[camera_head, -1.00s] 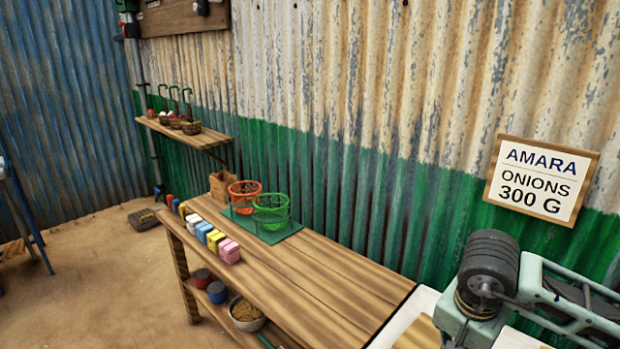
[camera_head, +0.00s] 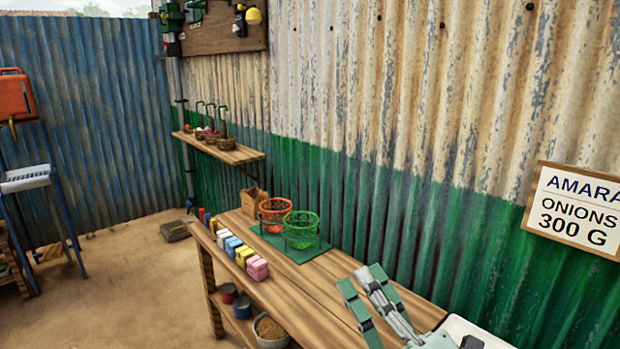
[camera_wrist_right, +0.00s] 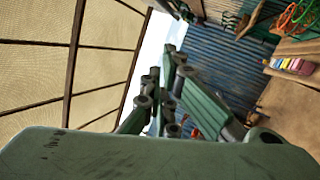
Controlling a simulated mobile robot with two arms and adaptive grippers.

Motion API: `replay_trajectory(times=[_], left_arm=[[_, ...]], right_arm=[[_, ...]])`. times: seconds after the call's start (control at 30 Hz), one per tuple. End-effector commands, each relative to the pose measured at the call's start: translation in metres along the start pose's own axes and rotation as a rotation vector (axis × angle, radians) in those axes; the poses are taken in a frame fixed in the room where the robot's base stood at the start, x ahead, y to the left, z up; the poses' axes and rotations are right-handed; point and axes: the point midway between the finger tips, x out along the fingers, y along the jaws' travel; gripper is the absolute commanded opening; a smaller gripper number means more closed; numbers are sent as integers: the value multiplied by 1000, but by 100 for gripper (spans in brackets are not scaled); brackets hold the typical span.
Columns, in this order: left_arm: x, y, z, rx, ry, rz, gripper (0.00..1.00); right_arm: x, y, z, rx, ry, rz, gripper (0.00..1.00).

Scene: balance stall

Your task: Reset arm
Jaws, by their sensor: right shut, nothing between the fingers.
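My right gripper (camera_head: 368,288) shows in the head view at the lower right, over the near end of the wooden bench (camera_head: 315,275). It is green and grey, with its fingers pointing up and away, and it is shut with nothing held. In the right wrist view the same gripper (camera_wrist_right: 172,85) shows its linkages against the blue wall. My left gripper is in neither view.
On the bench stand an orange basket (camera_head: 274,213) and a green basket (camera_head: 301,232) on a green mat, with a row of coloured packets (camera_head: 245,256) along the left edge. A sign (camera_head: 577,212) reads AMARA ONIONS 300 G. A shelf (camera_head: 225,151) holds small baskets.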

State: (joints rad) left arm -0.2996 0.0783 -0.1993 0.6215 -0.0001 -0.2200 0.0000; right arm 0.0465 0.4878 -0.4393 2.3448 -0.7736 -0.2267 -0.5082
Motion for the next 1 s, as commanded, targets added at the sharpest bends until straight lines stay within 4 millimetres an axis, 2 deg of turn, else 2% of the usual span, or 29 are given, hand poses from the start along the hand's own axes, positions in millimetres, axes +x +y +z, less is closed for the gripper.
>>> replay_trajectory(times=[0.03, 0.13, 0.2, 0.27, 0.3, 0.4, 0.5, 0.7, 0.83, 0.87, 1.0], left_arm=[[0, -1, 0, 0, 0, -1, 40], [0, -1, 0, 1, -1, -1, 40], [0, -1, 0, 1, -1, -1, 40], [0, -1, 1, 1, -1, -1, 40], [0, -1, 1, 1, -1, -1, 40], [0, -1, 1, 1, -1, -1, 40], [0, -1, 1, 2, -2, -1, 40], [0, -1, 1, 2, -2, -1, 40], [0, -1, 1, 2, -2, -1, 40], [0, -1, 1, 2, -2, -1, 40], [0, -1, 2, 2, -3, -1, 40]], right_arm=[[-13, -24, 23, 140, -125, -85, 0], [-52, -79, 60, 406, -378, -255, 0], [-88, -117, 74, 569, -543, -371, 0], [-122, -147, 78, 695, -678, -468, 0], [-147, -165, 78, 773, -768, -531, 0], [-210, -202, 65, 946, -977, -685, 0], [-265, -223, 44, 1075, -1152, -816, 0], [-351, -237, -3, 1247, -1428, -1031, 0], [-397, -233, -35, 1324, -1583, -1158, 0], [-402, -239, -38, 1328, -1597, -1170, 0], [-411, -285, -38, 1314, -1598, -1183, 0]])
